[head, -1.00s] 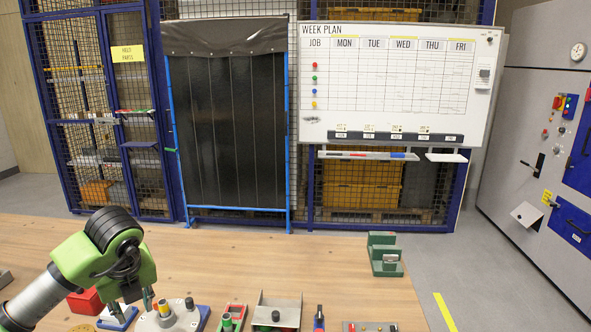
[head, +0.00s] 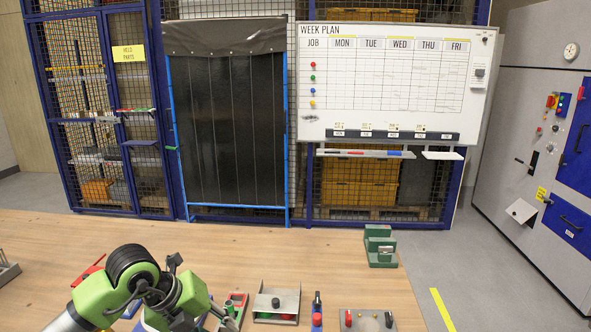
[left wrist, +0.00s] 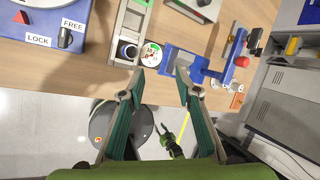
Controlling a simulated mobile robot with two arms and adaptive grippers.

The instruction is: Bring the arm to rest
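My left arm (head: 130,290) enters the head view from the lower left, green and grey, bent over the near left part of the table. Its gripper's fingertips cannot be made out clearly there. In the left wrist view my left gripper (left wrist: 160,82) shows two fingers well apart with nothing between them. It is open, at the table edge, close to a small dial gauge (left wrist: 150,55) and a blue fixture (left wrist: 185,62). A small green and dark part low in that view may be my right arm; its gripper's state cannot be told.
A blue box with a LOCK/FREE switch (left wrist: 50,25) stands on the wooden table (head: 330,255). A metal tray (head: 276,304), a red-and-green piece (head: 236,303) and a green stepped block (head: 380,246) are also on it. The table's middle and back are mostly clear.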

